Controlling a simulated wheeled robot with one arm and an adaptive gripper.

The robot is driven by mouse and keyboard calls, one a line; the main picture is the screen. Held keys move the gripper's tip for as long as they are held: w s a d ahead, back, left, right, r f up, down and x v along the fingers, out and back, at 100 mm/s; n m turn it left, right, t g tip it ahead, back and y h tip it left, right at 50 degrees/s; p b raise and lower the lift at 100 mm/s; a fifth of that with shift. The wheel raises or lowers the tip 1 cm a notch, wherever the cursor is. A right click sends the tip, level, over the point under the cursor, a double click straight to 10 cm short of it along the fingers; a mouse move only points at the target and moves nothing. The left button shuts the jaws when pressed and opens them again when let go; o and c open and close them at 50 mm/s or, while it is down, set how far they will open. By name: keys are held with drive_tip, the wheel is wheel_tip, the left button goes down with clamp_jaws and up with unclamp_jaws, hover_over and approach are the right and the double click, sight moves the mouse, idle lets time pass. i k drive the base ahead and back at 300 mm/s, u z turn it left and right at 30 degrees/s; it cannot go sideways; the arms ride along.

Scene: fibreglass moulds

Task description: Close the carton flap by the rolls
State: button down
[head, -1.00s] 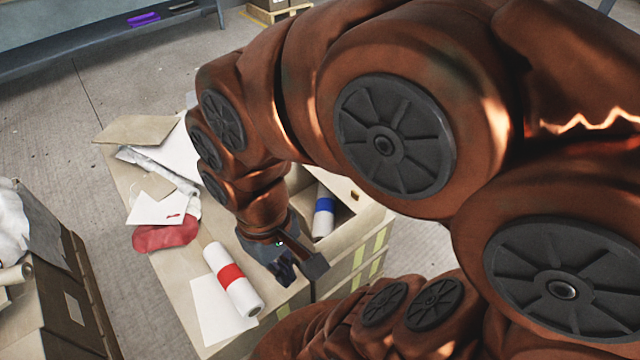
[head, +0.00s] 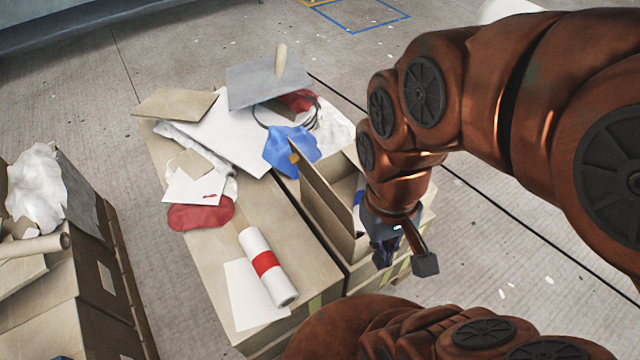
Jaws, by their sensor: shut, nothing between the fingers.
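An open carton (head: 355,270) stands at the right end of the crowded surface. Its tan flap (head: 322,200) stands up, tilted, along the carton's left side. A roll with a blue band (head: 358,190) is inside the carton, mostly hidden by my gripper and arm. A white roll with a red band (head: 264,262) lies on the closed box top to the left. My gripper (head: 405,262) is shut and empty, over the carton's near right part and to the right of the flap. Whether it touches the carton cannot be told.
A white sheet (head: 250,295) lies under the red-banded roll. Behind are a red pouch (head: 200,215), a blue cloth (head: 290,148), papers and a grey board (head: 268,82). Another loaded carton stack (head: 75,300) stands at the left.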

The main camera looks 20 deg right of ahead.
sight(345, 215)
drive_tip(key=k, duration=1.25)
drive_tip(key=u, duration=0.9)
drive_tip(key=i, duration=1.25)
drive_tip(key=u, duration=0.2)
